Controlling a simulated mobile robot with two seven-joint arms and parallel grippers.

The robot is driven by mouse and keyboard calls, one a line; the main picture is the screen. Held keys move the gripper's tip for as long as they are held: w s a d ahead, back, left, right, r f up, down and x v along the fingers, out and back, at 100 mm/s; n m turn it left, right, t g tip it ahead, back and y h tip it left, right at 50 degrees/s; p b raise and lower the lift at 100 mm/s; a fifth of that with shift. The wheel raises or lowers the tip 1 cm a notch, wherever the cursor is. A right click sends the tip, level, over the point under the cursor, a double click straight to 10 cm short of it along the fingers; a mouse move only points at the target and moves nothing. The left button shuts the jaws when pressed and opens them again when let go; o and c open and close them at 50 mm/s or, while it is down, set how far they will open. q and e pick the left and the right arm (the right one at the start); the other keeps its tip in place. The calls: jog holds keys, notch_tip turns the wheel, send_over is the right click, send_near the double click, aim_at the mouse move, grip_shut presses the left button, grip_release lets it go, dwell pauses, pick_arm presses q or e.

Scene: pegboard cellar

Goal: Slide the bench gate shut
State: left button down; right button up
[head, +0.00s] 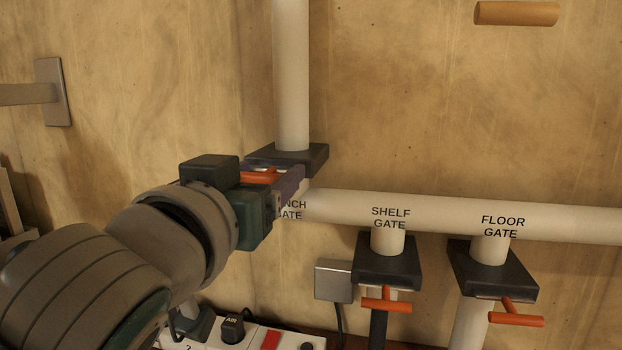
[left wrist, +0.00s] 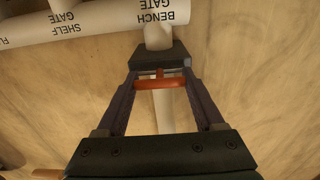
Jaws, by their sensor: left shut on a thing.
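The bench gate (head: 287,158) is a dark block on the upright white pipe, above the partly covered label "BENCH GATE". Its orange handle (head: 258,177) shows in the head view between parts of my left gripper (head: 290,182). In the left wrist view the handle (left wrist: 160,84) lies crosswise between the two fingers of my left gripper (left wrist: 162,88), which is shut on it. The gate block (left wrist: 160,57) is just beyond the handle, with a thin pale strip between them. My right gripper is not in view.
The shelf gate (head: 387,262) and floor gate (head: 493,270), with orange handles, hang under the horizontal white pipe (head: 560,215). A grey box (head: 333,281) is on the wall. A wooden peg (head: 516,13) sticks out top right.

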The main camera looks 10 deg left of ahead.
pick_arm(q)
jog(key=shift+f, duration=0.15)
jog(key=shift+c, duration=0.2)
grip_release()
jog(key=shift+o, duration=0.2)
jog(key=shift+a+f, duration=0.1)
jog(key=shift+s, duration=0.1)
jog(key=s+b, duration=0.1)
jog(key=s, duration=0.8)
jog(key=shift+s+r+b, duration=0.25)
jog(key=shift+s+b, duration=0.1)
jog(key=shift+s, duration=0.05)
